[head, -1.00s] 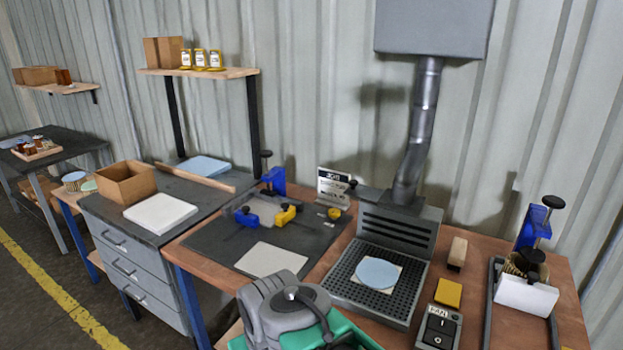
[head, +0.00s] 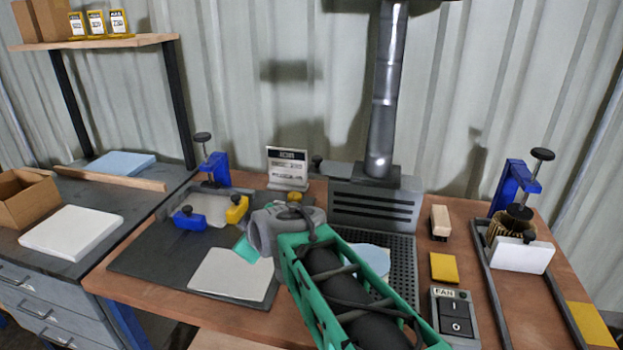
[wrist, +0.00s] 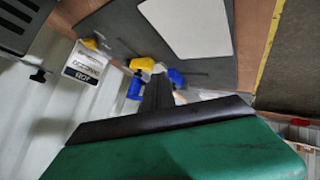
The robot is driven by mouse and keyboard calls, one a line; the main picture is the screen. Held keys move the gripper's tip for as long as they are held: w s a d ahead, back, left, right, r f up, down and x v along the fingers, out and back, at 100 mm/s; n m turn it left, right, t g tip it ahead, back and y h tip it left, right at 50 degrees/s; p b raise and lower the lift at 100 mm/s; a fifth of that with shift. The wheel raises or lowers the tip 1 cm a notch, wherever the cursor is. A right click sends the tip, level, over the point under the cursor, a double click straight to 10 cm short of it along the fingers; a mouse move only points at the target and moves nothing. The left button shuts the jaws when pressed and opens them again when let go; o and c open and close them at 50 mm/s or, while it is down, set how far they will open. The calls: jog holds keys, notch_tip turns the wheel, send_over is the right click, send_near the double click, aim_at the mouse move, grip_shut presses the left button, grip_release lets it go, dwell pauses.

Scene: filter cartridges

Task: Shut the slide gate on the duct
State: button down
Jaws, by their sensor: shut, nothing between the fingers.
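The metal duct (head: 388,90) rises from the slotted grey hood (head: 375,207) at the back of the bench. The slide gate (head: 343,169) is a flat grey plate sticking out to the left of the duct's foot, with a black knob (head: 317,162) at its outer end. The knob also shows at the left of the wrist view (wrist: 38,76). My gripper (wrist: 157,82) is shut and empty, above the dark mat, apart from the gate. In the head view its fingers are hidden behind my grey wrist and green hand.
A printed sign (head: 287,168) stands just left of the knob. Blue and yellow clamps (head: 237,209) sit on the dark mat (head: 150,258). A fan switch (head: 455,315) and a blue-framed press (head: 513,187) are on the right. Air around the knob looks clear.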

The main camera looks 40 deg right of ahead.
jog(key=w+d+r+n+t+h+b, duration=0.2)
jog(key=w+d+n+t+h+b, duration=0.15)
jog(key=d, duration=0.65)
jog(key=w+d+r+n+t+h+b, duration=0.25)
jog(key=w+d+t, duration=0.2)
jog(key=d, duration=0.55)
jog(key=a+f+x, duration=0.1)
jog(key=x, duration=0.9)
jog(key=shift+g+y, duration=0.3)
jog(key=s+d, duration=0.1)
jog(key=s+d+p, duration=0.1)
jog(key=d, duration=0.1)
jog(key=shift+s+d, duration=0.2)
jog(key=shift+f, duration=0.15)
